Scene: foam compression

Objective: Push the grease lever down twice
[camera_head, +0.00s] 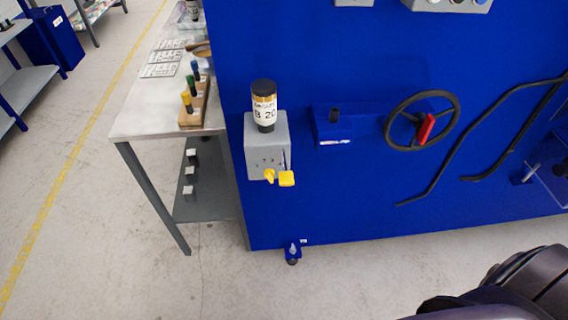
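A grey grease box (267,148) is mounted on the front of the blue machine, left of the picture's middle. A bottle with a black cap and a white label (264,107) stands upright on top of it. A yellow lever (286,179) sticks out at the box's lower right, beside a smaller yellow part (269,176). The lever's exact angle is hard to judge. Nothing touches the lever. Neither of my grippers shows. A dark rounded part at the lower right corner seems to be mine.
The blue machine (370,205) carries a black handwheel (423,118) with a red handle (425,128) and black curved bars at the right. A grey table (140,125) with a wooden holder (194,105) stands at the left. The floor in front is clear.

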